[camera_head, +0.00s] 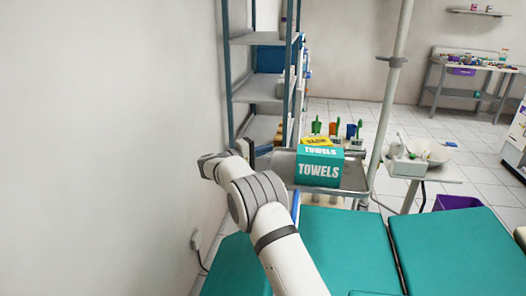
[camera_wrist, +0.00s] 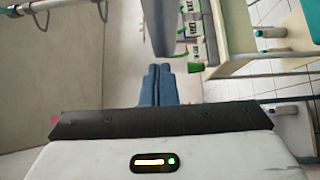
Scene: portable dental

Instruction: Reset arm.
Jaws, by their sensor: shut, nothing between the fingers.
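My arm reaches up from the bottom of the head view, and its wrist end is bent beside the left wall, in front of the metal shelf rack (camera_head: 265,92). My gripper (camera_wrist: 158,72) shows in the wrist view with its two blue-grey fingers together and nothing held. In the head view the fingers are too small and partly hidden to read. A teal towels box (camera_head: 319,170) with a yellow top stands on a grey metal tray (camera_head: 357,178) to the right of my wrist. My gripper is apart from the box.
Teal padded cushions (camera_head: 455,245) fill the lower right. A pale pole (camera_head: 393,90) rises right of the tray. A small side table (camera_head: 437,174) holds a white device (camera_head: 408,166). A purple bin (camera_head: 457,202) stands below. The left wall (camera_head: 100,130) is close to my arm.

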